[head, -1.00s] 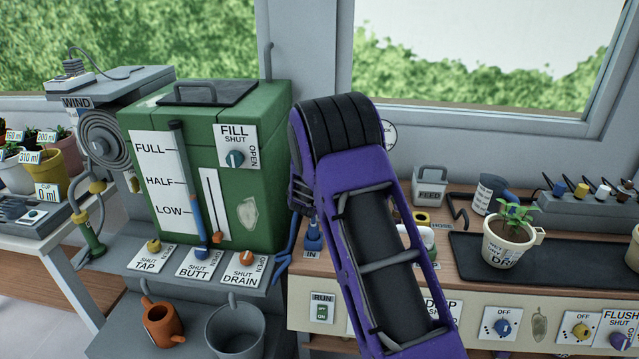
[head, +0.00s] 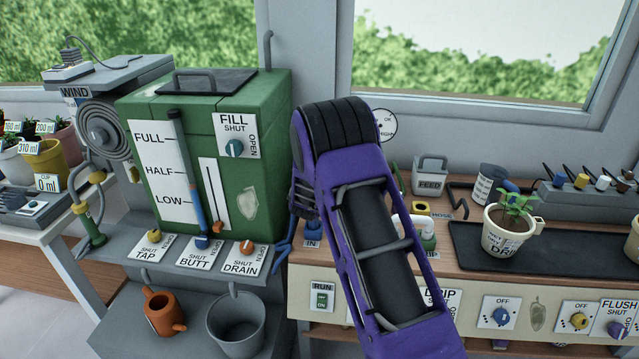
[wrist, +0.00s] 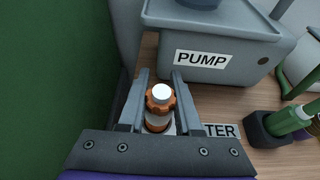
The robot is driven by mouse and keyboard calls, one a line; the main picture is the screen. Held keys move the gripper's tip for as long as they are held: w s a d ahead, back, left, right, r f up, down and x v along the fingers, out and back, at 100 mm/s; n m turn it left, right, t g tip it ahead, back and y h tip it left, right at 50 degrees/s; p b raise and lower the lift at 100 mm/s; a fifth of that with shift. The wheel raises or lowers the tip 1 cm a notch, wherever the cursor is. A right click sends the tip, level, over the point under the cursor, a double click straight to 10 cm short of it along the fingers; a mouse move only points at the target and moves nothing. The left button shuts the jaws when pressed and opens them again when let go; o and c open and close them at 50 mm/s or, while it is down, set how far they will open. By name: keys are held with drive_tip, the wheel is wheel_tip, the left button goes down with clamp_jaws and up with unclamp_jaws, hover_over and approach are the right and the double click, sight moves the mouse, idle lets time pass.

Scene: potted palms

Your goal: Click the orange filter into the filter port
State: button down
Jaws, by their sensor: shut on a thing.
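The orange filter (wrist: 160,98), a ribbed orange collar with a white top and a pale body, stands between the fingers of my gripper (wrist: 160,103) in the wrist view. The grey fingers are closed on it from left and right. A label ending in "TER" (wrist: 221,131) lies on the bench just right of my gripper, partly covered by it. The filter port is not clearly visible; I cannot tell whether the filter's lower end is in it. In the head view my purple arm hides the filter and my gripper.
The grey pump box (wrist: 225,50) stands just behind the filter. The green tank (head: 265,110) walls the left side. A dark block with a green fitting (wrist: 262,130) sits to the right. A potted plant (head: 508,240) stands farther right on the bench.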

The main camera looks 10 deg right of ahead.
drive_tip(key=shift+f, duration=0.45)
drive_tip(key=c, duration=0.5)
unclamp_jaws()
